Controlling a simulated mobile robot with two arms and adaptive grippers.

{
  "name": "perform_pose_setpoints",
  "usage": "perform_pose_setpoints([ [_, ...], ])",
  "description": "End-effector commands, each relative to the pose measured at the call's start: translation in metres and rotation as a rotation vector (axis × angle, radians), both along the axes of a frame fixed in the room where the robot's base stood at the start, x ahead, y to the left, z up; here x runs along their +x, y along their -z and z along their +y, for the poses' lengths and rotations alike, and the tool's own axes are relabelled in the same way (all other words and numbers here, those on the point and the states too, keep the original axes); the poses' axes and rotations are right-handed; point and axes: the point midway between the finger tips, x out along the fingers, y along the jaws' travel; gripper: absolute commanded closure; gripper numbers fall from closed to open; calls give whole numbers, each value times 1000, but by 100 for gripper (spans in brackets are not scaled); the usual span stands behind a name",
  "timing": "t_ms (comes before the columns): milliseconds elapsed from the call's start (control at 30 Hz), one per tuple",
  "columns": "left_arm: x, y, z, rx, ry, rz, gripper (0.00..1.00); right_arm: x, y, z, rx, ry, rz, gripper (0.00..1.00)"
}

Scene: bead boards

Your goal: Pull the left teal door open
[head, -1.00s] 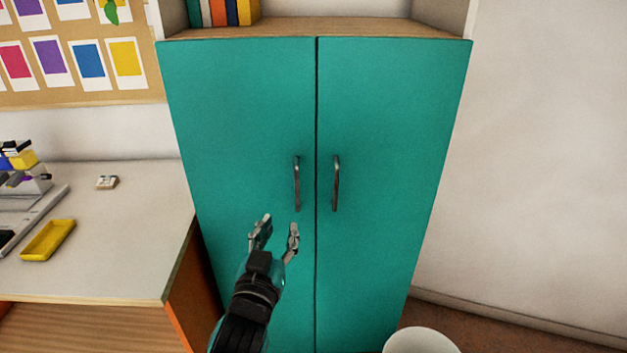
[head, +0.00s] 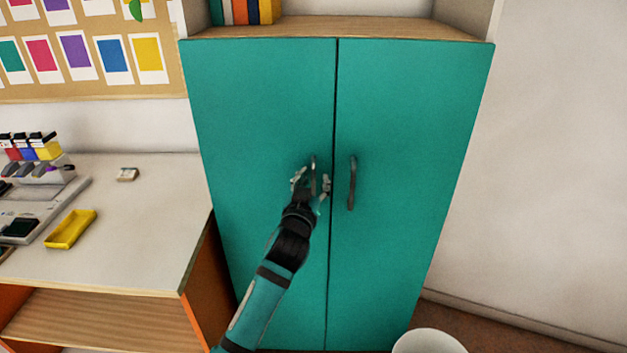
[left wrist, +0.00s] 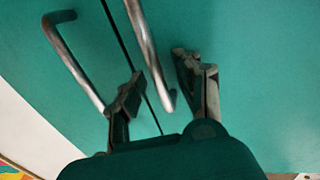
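The left teal door (head: 262,110) is closed, flush with the right teal door (head: 415,110). Its metal bar handle (head: 314,163) is near the seam. My left gripper (head: 312,180) is at this handle, one finger to either side of it. In the left wrist view the left door's handle (left wrist: 147,45) runs between the spread fingers of my left gripper (left wrist: 160,88), with gaps showing on both sides. The right door's handle (head: 351,183) is apart from the gripper and also shows in the left wrist view (left wrist: 75,62). My right gripper is out of view.
A desk (head: 140,230) stands left of the cabinet, with a yellow tray (head: 70,229) and a small pale block (head: 127,174) on it. A white round bin (head: 428,342) is on the floor at front right. Books (head: 245,11) stand on the shelf above the doors.

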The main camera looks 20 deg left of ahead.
Motion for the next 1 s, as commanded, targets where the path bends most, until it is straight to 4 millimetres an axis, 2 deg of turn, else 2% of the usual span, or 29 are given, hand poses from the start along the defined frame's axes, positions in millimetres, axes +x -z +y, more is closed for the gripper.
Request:
perform_pose_setpoints([
  [300, 3, 0, 0, 0, 0, -1, 66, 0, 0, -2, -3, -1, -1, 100],
  [567, 3, 0, 0, 0, 0, -1, 98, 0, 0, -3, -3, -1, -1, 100],
  [600, 3, 0, 0, 0, 0, -1, 100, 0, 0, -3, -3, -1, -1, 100],
  [1000, 3, 0, 0, 0, 0, -1, 100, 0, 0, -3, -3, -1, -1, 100],
])
